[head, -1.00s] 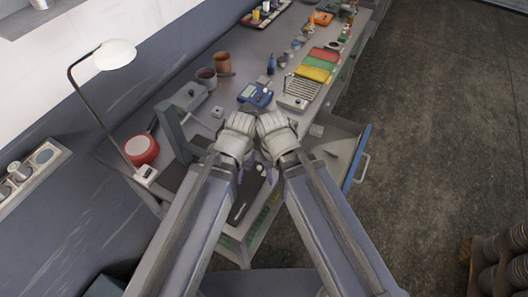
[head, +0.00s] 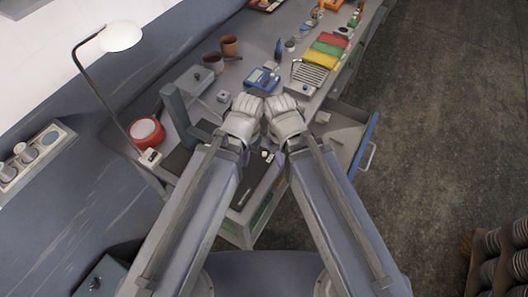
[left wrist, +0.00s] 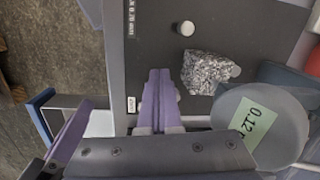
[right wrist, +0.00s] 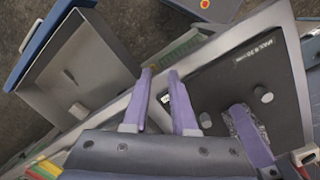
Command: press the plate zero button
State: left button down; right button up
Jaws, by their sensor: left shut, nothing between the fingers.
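A dark plate (left wrist: 245,25) with printed lettering fills much of the left wrist view and also shows in the right wrist view (right wrist: 212,88). A small white label (left wrist: 131,104) sits at its edge; its print is too small to read, and I cannot make out the zero button for certain. A pale cylinder (left wrist: 186,28) and a crumpled foil lump (left wrist: 206,72) are on the plate. My left gripper (left wrist: 160,72) is shut and empty over the plate, between label and foil. My right gripper (right wrist: 160,72) is open and empty by the plate's edge.
An open drawer (right wrist: 80,65) juts out beside the bench. A blue device (head: 262,80), grey box (head: 193,82) and red round object (head: 146,131) stand on the bench.

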grip_shut()
dwell(1.3)
